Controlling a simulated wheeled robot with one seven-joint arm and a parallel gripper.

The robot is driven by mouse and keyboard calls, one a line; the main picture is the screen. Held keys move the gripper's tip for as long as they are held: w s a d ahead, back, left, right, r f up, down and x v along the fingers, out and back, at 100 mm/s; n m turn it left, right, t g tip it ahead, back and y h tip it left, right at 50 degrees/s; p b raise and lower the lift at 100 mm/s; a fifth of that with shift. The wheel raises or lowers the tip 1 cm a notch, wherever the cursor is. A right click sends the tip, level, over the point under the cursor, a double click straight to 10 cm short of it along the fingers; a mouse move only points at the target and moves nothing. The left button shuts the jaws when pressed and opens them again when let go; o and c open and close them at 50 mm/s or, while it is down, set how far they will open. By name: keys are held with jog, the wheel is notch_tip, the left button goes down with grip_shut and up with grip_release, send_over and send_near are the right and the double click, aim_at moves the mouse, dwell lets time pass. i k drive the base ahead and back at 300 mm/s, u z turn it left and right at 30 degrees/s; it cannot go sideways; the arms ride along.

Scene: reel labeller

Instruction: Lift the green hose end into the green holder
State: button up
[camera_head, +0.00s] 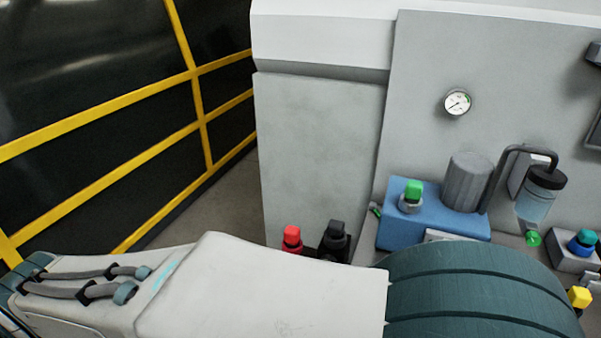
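A green cap-like end (413,189) stands upright on a grey metal collar on top of a blue block (402,230). A small green piece (376,211) lies at the left edge of that block. A round green part (533,239) shows below the clear bottle at the right. I cannot tell which green part is the hose end and which is the holder. My gripper is not in view; only my white and teal arm links show, across the bottom, and they hide the area in front of the block.
A grey cylinder (468,182) stands on the blue block, beside a black-capped bottle (537,201) with a bent black tube. Red (291,238), black (335,239), blue (582,242) and yellow (580,297) fittings stand nearby. A gauge (457,102) is on the panel behind. Yellow-railed fencing (150,93) is at left.

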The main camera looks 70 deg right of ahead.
aim_at(414, 189)
jog(key=z, duration=0.15)
jog(key=i, duration=0.4)
jog(key=z, duration=3.3)
